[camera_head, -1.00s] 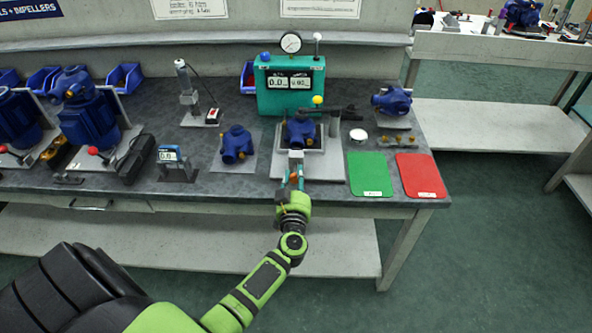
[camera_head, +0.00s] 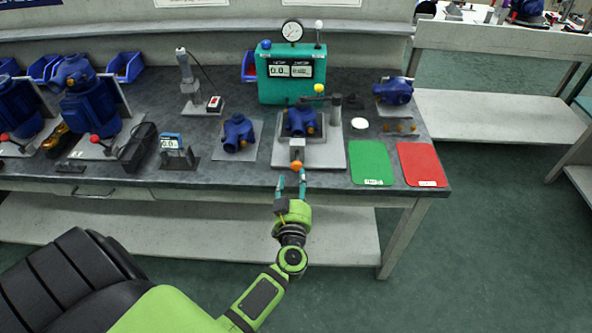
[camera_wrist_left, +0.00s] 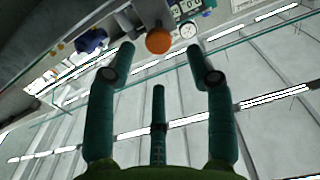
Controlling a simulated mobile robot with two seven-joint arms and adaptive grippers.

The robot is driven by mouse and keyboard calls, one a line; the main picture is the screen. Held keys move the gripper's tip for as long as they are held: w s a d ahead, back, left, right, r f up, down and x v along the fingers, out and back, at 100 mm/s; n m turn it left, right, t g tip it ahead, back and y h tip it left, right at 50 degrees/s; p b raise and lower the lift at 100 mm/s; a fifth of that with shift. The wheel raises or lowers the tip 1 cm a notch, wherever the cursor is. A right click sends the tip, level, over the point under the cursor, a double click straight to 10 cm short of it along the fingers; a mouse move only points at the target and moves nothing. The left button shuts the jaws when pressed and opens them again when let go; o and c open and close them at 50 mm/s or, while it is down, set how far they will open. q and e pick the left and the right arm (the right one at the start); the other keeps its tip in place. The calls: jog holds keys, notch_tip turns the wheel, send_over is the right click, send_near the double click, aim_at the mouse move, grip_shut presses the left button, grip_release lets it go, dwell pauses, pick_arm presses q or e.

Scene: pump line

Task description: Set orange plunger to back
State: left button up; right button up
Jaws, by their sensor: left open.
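The orange plunger (camera_head: 296,165) is a round orange knob at the front of the grey pump fixture (camera_head: 333,156). A blue pump body (camera_head: 300,122) sits in that fixture. My left gripper (camera_head: 291,176) is open at the bench's front edge, just in front of the knob. In the left wrist view the orange knob (camera_wrist_left: 159,40) shows beyond and between the spread teal fingers (camera_wrist_left: 156,65), apart from both. My right gripper is in neither view.
A teal gauge box (camera_head: 290,76) stands behind the fixture. A green mat (camera_head: 371,165) and a red mat (camera_head: 421,165) lie to the right. Another blue pump (camera_head: 238,133) and a small display stand (camera_head: 174,150) are to the left. The floor in front of the bench is clear.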

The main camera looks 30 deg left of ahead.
pick_arm(q)
jog(key=v, duration=0.6)
jog(key=shift+w, duration=0.1)
jog(key=s+d+f+m+g+h+p, duration=0.15)
jog(key=s+d+f+m+h, duration=0.35)
jog(key=f, duration=0.8)
jog(key=s+d+f+m+g+h, duration=0.25)
jog(key=s+d+f+h, duration=0.3)
jog(key=f, duration=0.75)
jog(key=s+a+f+g, duration=0.1)
jog(key=s+f+g, duration=0.2)
jog(key=s, duration=0.6)
jog(key=s+a+f+g+y, duration=0.1)
jog(key=s+f+g, duration=0.3)
jog(key=s, duration=0.5)
jog(key=s+a+f+m+g, duration=0.1)
jog(key=s+a+f+g, duration=0.1)
jog(key=s+f, duration=0.5)
jog(key=shift+s+a+f+g, duration=0.15)
jog(key=shift+s+a+g, duration=0.2)
jog(key=shift+s+g, duration=0.5)
